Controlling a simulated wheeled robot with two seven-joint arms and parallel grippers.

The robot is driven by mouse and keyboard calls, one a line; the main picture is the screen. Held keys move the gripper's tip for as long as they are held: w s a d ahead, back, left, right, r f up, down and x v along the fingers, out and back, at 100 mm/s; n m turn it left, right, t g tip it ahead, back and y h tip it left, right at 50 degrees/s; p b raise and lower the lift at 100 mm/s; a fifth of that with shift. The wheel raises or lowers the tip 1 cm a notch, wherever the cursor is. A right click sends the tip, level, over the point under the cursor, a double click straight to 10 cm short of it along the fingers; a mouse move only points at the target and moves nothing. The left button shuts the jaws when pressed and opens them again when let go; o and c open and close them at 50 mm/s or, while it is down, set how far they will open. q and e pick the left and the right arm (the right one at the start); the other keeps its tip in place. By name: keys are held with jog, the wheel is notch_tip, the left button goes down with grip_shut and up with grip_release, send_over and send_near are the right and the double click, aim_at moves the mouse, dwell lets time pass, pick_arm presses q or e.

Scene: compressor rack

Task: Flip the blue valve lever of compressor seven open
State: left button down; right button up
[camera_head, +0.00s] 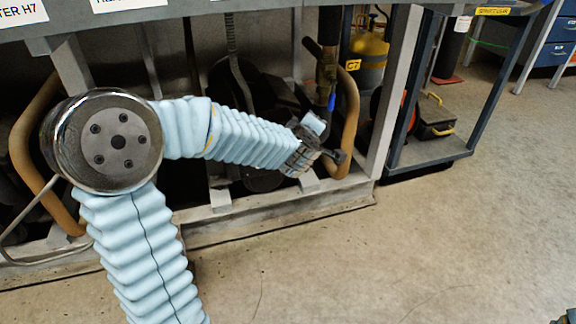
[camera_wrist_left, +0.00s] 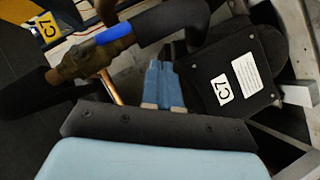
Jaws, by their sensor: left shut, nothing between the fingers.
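The blue valve lever (camera_wrist_left: 114,34) shows in the left wrist view, on a brass valve body (camera_wrist_left: 82,60) in a black-wrapped pipe. The lever lies roughly along the pipe. In the head view the lever (camera_head: 331,102) is a small blue patch on the upright pipe. My left arm reaches into the rack from the left. My left gripper (camera_head: 339,156) is below the lever in the head view. In the wrist view its fingers (camera_wrist_left: 161,68) are shut and empty, right of and below the lever, apart from it.
A black box (camera_wrist_left: 232,75) with a white C7 label is right of the fingers. A tan curved pipe (camera_head: 350,130) and the rack's grey post (camera_head: 393,95) stand close by on the right. A yellow C7 tag (camera_head: 353,65) hangs above. The floor in front is clear.

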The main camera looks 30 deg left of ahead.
pick_arm(q)
jog(key=s+d+b, duration=0.2)
jog(key=s, duration=0.6)
jog(key=s+d+b, duration=0.1)
jog(key=s+d, duration=0.1)
jog(key=s, duration=0.6)
jog(key=shift+d+r+b, duration=0.2)
jog(key=shift+d+b, duration=0.05)
jog(key=shift+b, duration=0.15)
